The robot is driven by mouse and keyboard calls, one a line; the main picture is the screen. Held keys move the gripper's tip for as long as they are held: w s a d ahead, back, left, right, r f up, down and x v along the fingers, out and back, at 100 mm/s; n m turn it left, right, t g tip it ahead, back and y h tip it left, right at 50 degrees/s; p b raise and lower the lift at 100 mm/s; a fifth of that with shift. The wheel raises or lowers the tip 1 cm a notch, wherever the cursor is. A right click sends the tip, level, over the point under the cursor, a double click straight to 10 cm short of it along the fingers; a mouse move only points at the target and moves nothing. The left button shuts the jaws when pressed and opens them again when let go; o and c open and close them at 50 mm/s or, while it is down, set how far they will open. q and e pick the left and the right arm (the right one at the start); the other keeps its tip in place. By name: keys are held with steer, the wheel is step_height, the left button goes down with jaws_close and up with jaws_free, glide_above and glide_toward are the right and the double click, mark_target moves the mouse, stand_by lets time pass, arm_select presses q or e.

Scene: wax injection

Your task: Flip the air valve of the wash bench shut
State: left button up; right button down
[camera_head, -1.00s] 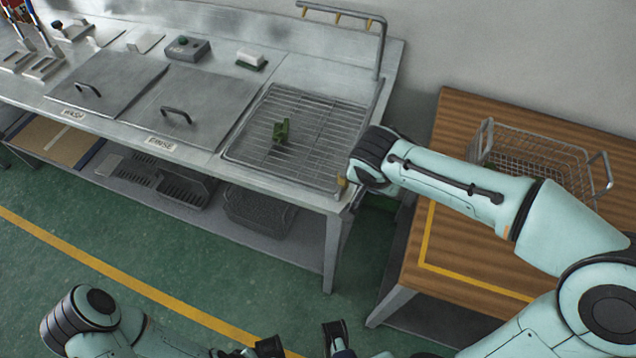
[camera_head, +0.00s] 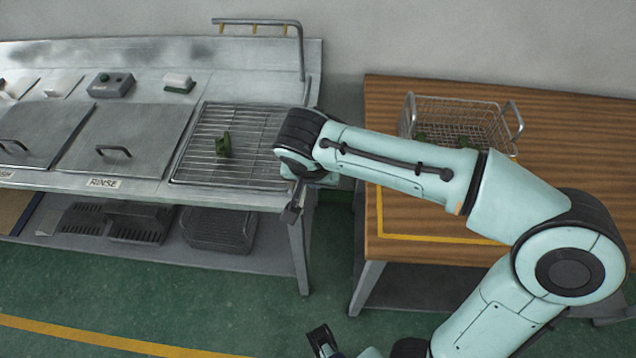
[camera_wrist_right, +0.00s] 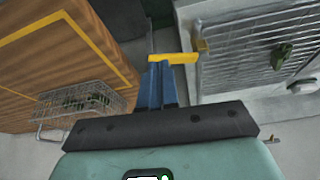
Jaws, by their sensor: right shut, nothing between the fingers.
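The wash bench (camera_head: 255,60) is a long steel bench with a wire drain rack at its right end. In the right wrist view a yellow valve lever (camera_wrist_right: 180,58) reaches out sideways from a brass-coloured fitting (camera_wrist_right: 202,46) at the bench's end. My right gripper (camera_wrist_right: 158,64) is shut, its blue fingers together and empty. Its tips overlap the lever's outer end in this view; I cannot tell if they touch. In the head view the right gripper (camera_head: 291,213) hangs at the bench's front right corner, and my arm hides the valve. A dark part of what looks like my left gripper (camera_head: 320,340) shows at the bottom edge.
A wooden table (camera_head: 400,215) with a wire basket (camera_head: 405,120) holding green pieces stands right of the bench, across a narrow gap. A green piece (camera_head: 224,144) lies on the drain rack (camera_head: 262,118). Two lidded tanks are further left. Green floor is clear in front.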

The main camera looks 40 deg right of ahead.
steer(key=v, duration=0.3)
steer(key=shift+a, duration=0.1)
stand_by(0.4)
